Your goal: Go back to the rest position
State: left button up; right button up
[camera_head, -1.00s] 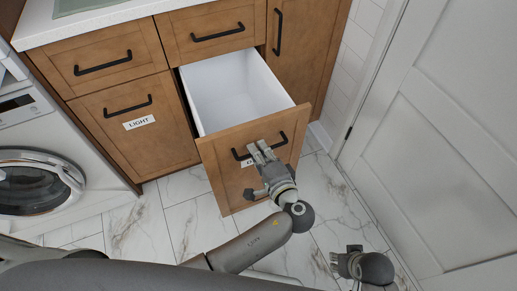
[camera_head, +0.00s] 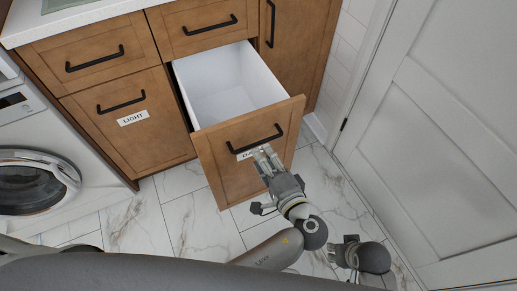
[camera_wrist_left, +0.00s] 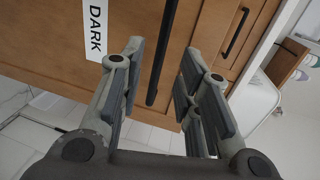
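My left gripper (camera_head: 265,156) is in front of the pulled-out drawer (camera_head: 240,180), its fingertips just below the black handle (camera_head: 268,137). In the left wrist view my left gripper (camera_wrist_left: 160,75) is open, with its fingers spread and empty. The handle (camera_wrist_left: 163,45) shows beyond the gap between them. The drawer's DARK label (camera_wrist_left: 97,30) is readable there; in the head view the gripper partly hides it. My right gripper (camera_head: 338,254) is low over the floor, right of the left one, and its fingers are too small to judge.
The open drawer's white inside (camera_head: 228,85) looks empty. A closed front labelled LIGHT (camera_head: 133,118) is left of it, and a washing machine (camera_head: 30,180) stands further left. A white door (camera_head: 440,130) closes off the right. Marble floor tiles (camera_head: 195,225) are clear in front.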

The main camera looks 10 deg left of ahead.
pick_arm(q)
jog(key=shift+s+d+r, duration=0.15)
jog(key=shift+s+d, duration=0.1)
jog(key=shift+s, duration=0.2)
